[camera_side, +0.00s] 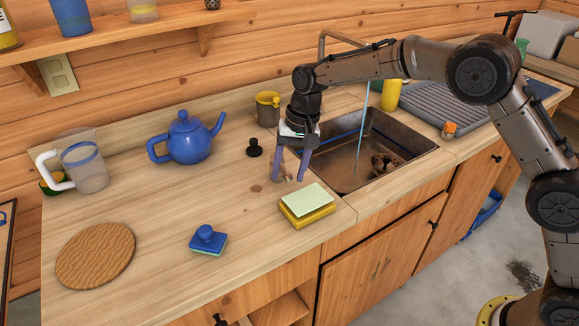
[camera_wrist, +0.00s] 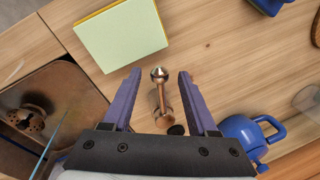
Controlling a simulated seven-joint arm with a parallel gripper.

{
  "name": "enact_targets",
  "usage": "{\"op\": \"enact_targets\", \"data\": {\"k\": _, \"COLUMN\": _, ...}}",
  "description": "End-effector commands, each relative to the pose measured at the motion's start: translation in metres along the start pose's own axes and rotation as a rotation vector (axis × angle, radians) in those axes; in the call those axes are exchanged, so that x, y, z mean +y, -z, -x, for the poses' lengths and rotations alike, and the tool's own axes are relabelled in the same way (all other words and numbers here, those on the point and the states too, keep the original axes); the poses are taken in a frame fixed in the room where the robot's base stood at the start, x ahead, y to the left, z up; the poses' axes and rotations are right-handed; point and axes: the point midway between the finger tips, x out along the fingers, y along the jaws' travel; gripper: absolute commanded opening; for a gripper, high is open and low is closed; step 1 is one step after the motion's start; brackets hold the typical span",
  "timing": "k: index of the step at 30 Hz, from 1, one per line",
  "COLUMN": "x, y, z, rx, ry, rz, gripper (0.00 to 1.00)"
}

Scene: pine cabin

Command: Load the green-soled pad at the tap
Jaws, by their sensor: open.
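The blue pad with a round knob and a thin green sole (camera_side: 207,241) lies on the counter at front left; in the wrist view its edge shows at the top right (camera_wrist: 268,4). My gripper (camera_side: 290,179) is open and points down over the counter beside the sink, well to the right of the pad. In the wrist view its purple fingers (camera_wrist: 160,73) stand on either side of a small metal knobbed piece (camera_wrist: 162,92); I cannot tell whether they touch it. A thin blue water stream (camera_side: 363,120) falls from the tap (camera_side: 336,36) into the sink (camera_side: 405,140).
A yellow sponge with a pale green top (camera_side: 307,205) lies near the sink's front left corner. A black stopper (camera_side: 254,147), blue teapot (camera_side: 183,139), glass jug (camera_side: 88,165) and round wooden board (camera_side: 95,255) stand on the counter. A ribbed drainer (camera_side: 450,100) lies right of the sink.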

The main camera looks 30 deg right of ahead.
Motion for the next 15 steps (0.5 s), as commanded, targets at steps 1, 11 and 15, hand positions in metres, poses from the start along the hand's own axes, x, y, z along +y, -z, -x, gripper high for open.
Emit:
{"op": "enact_targets", "data": {"k": 1, "x": 0.0, "y": 0.0, "z": 0.001, "rx": 0.0, "ry": 0.0, "rz": 0.0, "gripper": 0.59}}
{"op": "enact_targets", "data": {"k": 11, "x": -0.001, "y": 0.001, "z": 0.049, "rx": 0.004, "ry": 0.003, "rz": 0.0, "gripper": 0.59}}
{"op": "enact_targets", "data": {"k": 15, "x": -0.001, "y": 0.001, "z": 0.08, "rx": 0.004, "ry": 0.003, "rz": 0.001, "gripper": 0.59}}
